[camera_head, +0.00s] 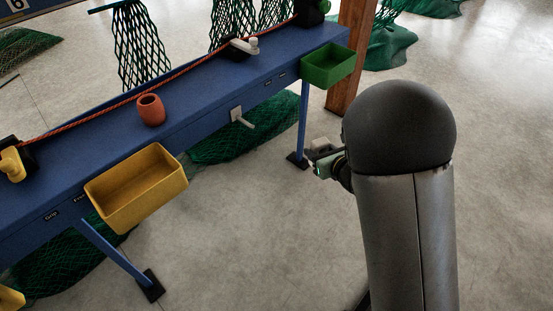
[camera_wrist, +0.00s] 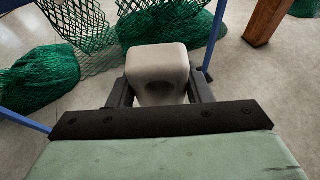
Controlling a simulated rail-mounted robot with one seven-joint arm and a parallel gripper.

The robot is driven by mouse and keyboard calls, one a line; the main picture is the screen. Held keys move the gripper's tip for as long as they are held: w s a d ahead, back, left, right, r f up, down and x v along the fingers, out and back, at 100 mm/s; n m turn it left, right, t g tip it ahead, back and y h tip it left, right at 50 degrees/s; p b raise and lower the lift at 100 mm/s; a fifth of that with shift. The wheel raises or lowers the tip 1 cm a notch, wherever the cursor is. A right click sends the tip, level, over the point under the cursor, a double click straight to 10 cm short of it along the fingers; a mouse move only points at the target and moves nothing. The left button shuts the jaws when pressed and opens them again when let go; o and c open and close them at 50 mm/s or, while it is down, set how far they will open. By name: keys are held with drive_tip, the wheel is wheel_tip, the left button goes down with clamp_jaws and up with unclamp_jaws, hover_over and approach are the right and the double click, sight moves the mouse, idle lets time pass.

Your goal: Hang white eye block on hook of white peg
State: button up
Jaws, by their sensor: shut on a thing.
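The white eye block (camera_wrist: 158,66) is between the fingers of my gripper (camera_wrist: 160,92) in the wrist view, with a dark round opening in the side facing the camera. In the head view, my gripper (camera_head: 320,152) is right of the bench, near its right leg, and the block (camera_head: 322,143) shows as a small pale shape there. The white peg (camera_head: 241,117) sticks out from the front of the blue bench, left of my gripper and clearly apart from it. The peg is not seen in the wrist view.
The blue bench (camera_head: 190,94) carries a yellow bin (camera_head: 150,205) and a green bin (camera_head: 328,80) on its front edge. An orange pot (camera_head: 151,110) and a white cleat (camera_head: 243,46) are on top. Green nets (camera_head: 222,142) lie below. A wooden post (camera_head: 352,50) stands behind.

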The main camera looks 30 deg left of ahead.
drive_tip(key=s+a+r+n+g+y+b, duration=0.25)
drive_tip(key=s+a+n+g+b, duration=0.2)
drive_tip(key=a, duration=0.65)
drive_tip(key=shift+w+a+f+p, duration=0.15)
drive_tip(key=shift+w+a+p, duration=0.15)
drive_tip(key=shift+a+p, duration=1.2)
drive_tip(key=shift+w+a+f+p, duration=0.1)
drive_tip(key=shift+w+a+p, duration=0.15)
drive_tip(key=shift+a+p, duration=1.2)
drive_tip(key=shift+w+a+f+p, duration=0.25)
drive_tip(key=shift+a+p, duration=0.35)
drive_tip(key=shift+a, duration=1.8)
drive_tip(key=b, duration=0.1)
drive_tip(key=a+b, duration=0.1)
drive_tip(key=shift+w+f+b, duration=0.2)
drive_tip(key=shift+f+b, duration=0.1)
drive_tip(key=o, duration=1.1)
drive_tip(key=shift+o, duration=0.2)
